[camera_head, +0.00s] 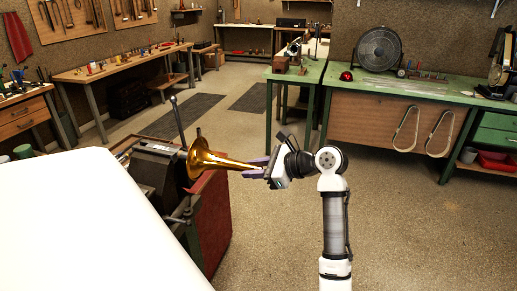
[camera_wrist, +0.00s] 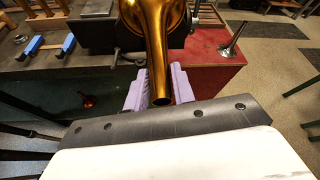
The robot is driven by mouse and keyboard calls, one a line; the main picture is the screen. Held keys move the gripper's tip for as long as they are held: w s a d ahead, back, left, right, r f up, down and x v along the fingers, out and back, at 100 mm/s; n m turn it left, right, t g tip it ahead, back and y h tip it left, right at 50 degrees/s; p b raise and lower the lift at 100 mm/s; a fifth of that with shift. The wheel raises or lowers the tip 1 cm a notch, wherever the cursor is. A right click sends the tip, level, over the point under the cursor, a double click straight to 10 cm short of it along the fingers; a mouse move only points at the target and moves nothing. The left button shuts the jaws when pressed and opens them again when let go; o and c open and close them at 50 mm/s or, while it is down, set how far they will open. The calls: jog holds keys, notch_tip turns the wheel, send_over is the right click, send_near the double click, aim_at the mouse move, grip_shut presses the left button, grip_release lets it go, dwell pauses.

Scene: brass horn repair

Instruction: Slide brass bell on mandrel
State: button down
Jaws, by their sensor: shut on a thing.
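The brass bell (camera_head: 203,158) is a shiny golden horn flare. Its wide mouth faces left, toward the dark vise (camera_head: 157,165) on the red-sided stand. My gripper (camera_head: 258,167), with purple fingers, is shut on the bell's narrow tail. In the wrist view the bell (camera_wrist: 155,45) runs away from me between the purple fingers (camera_wrist: 159,92), its flare cut off by the top edge. A dark upright rod (camera_head: 177,122) rises behind the vise; I cannot tell whether it is the mandrel. Whether the bell touches anything on the vise is hidden.
A white surface (camera_head: 80,225) fills the lower left. A green bench (camera_head: 430,88) with a fan stands back right. Open floor lies right of my arm.

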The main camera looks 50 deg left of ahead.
jog(key=shift+s+a, duration=0.55)
jog(key=shift+a, duration=0.35)
jog(key=c, duration=1.1)
grip_release()
jog(key=b+v, duration=0.3)
jog(key=v, duration=1)
jog(key=shift+d+b, duration=0.35)
jog(key=shift+w+r, duration=0.1)
jog(key=shift+w, duration=0.05)
